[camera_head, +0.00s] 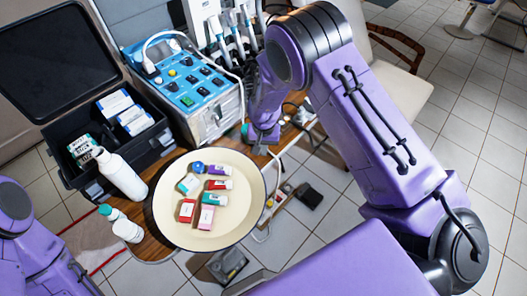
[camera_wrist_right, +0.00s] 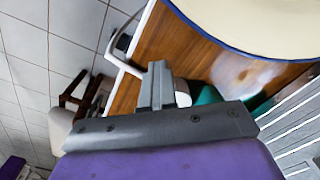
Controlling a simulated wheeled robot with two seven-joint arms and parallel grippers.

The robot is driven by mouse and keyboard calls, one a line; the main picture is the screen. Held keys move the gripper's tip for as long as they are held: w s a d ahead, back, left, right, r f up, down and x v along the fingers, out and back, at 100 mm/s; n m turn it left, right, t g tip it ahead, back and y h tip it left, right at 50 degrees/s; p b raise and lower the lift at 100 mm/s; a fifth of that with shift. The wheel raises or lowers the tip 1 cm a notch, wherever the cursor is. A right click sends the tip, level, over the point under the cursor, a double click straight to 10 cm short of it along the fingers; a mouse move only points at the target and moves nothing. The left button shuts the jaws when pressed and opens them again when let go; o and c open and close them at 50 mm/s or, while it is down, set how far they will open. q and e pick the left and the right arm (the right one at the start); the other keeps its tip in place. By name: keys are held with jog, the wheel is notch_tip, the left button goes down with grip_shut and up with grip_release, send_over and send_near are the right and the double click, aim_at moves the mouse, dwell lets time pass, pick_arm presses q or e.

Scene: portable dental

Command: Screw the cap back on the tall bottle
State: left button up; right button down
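The tall bottle (camera_head: 122,175) is white and stands upright on the wooden table, left of the round tray, in the head view. A narrow neck shows at its top, and I cannot make out a cap on it. My right gripper (camera_head: 263,136) is at the right side of the blue machine, far from the bottle. In the wrist view its grey fingers (camera_wrist_right: 157,85) are close together at the middle of the mount. A white piece (camera_wrist_right: 182,92) and a teal piece (camera_wrist_right: 207,95) show beside them; I cannot tell whether either is touched. My left gripper is out of view.
A round cream tray (camera_head: 235,236) holds several small boxes and tubes.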

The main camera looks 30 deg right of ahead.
jog(key=c, duration=0.6)
grip_release()
jog(key=r, duration=0.3)
jog(key=r+b, duration=0.1)
jog(key=r, duration=0.6)
jog(key=shift+w+d+r, duration=0.25)
jog(key=shift+d+r, duration=0.05)
jog(key=shift+d, duration=0.1)
